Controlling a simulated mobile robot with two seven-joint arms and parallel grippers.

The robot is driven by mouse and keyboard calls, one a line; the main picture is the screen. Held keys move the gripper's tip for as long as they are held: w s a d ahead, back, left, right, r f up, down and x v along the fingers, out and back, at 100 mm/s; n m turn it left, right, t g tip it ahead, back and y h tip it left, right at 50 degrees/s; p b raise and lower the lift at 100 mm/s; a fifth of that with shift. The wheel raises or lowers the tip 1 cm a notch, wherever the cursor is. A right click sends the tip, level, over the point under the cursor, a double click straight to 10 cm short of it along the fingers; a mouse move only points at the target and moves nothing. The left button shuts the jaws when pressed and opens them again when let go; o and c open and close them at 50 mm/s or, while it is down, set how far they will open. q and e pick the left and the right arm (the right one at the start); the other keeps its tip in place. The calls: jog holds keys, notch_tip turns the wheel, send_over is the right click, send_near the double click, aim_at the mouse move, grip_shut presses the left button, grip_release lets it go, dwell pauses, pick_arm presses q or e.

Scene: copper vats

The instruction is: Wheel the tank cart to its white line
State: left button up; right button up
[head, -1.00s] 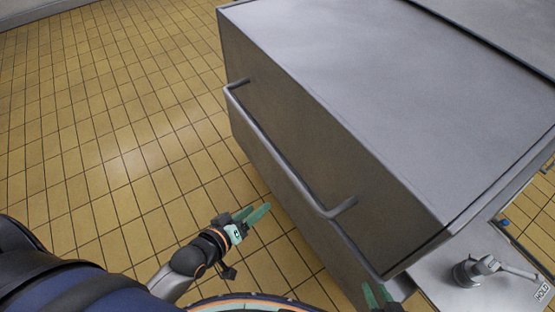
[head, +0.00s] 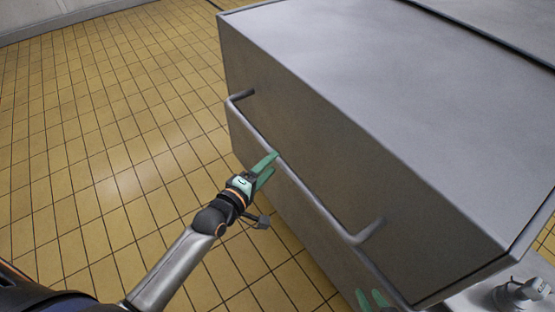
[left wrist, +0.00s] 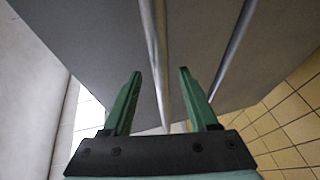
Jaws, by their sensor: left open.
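The tank cart (head: 400,100) is a big grey metal box filling the right of the head view. A bar handle (head: 312,200) runs along its near side, and the bar also shows in the left wrist view (left wrist: 158,50). My left gripper (head: 268,166) is open at the middle of the bar, its fingertips overlapping it in the head view. In the left wrist view the bar lines up between the two fingers, not clasped. My right gripper (head: 372,298) shows only its fingertips, apart, at the bottom edge beside the cart's lower side. No white line is in view.
Yellow tiled floor (head: 110,130) lies open to the left of the cart. A pale wall (head: 60,18) stands at the far top left. A grey fitting (head: 522,293) sits on a low ledge at the bottom right.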

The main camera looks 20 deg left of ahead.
aim_at(277, 159)
pick_arm(q)
jog(key=shift+b+x, duration=0.3)
jog(key=shift+x, duration=1.75)
grip_shut()
jog(key=shift+f, duration=0.1)
